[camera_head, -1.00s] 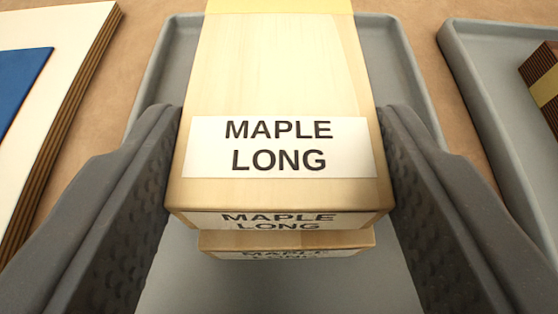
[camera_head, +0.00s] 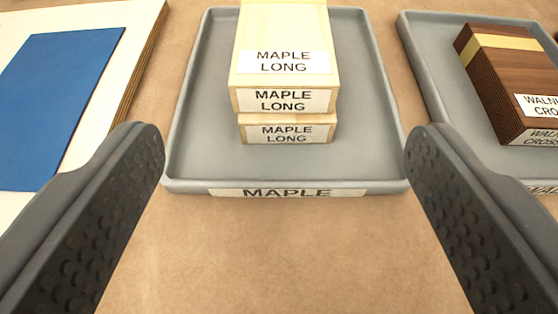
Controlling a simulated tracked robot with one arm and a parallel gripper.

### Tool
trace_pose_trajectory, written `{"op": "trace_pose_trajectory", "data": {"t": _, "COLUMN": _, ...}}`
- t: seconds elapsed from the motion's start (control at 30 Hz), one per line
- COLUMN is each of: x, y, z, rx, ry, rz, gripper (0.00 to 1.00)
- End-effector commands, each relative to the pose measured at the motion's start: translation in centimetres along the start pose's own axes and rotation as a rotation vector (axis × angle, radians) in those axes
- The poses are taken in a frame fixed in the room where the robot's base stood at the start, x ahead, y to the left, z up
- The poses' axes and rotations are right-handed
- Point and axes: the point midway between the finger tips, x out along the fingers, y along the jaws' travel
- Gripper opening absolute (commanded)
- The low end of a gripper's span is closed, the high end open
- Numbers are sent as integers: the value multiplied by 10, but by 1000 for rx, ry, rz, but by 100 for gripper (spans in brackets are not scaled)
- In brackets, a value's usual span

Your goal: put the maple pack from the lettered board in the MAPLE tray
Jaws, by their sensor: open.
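The grey MAPLE tray (camera_head: 200,150) stands at the top middle, with its MAPLE label on the near rim. A pale maple pack labelled MAPLE LONG (camera_head: 284,80) lies in it on top of another pack labelled MAPLE LONG (camera_head: 287,131). The upper pack's far end is cut off by the frame's top edge. My gripper (camera_head: 287,150) is open and empty, its two dark fingers wide apart on the near side of the tray. Neither finger touches the packs. Any letters on a board are not visible here.
At the right a second grey tray (camera_head: 425,75) holds a dark walnut pack (camera_head: 510,85) with a pale stripe. At the left lies a white board (camera_head: 120,85) with a blue panel (camera_head: 55,100). The brown tabletop in front of the MAPLE tray is clear.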

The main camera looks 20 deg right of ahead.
Motion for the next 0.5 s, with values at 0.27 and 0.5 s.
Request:
{"op": "trace_pose_trajectory", "data": {"t": 0.27, "x": -30, "y": 0, "z": -1, "rx": 0, "ry": 3, "rz": 0, "gripper": 74}}
{"op": "trace_pose_trajectory", "data": {"t": 0.5, "x": -33, "y": 0, "z": -1, "rx": 0, "ry": 2, "rz": 1, "gripper": 74}}
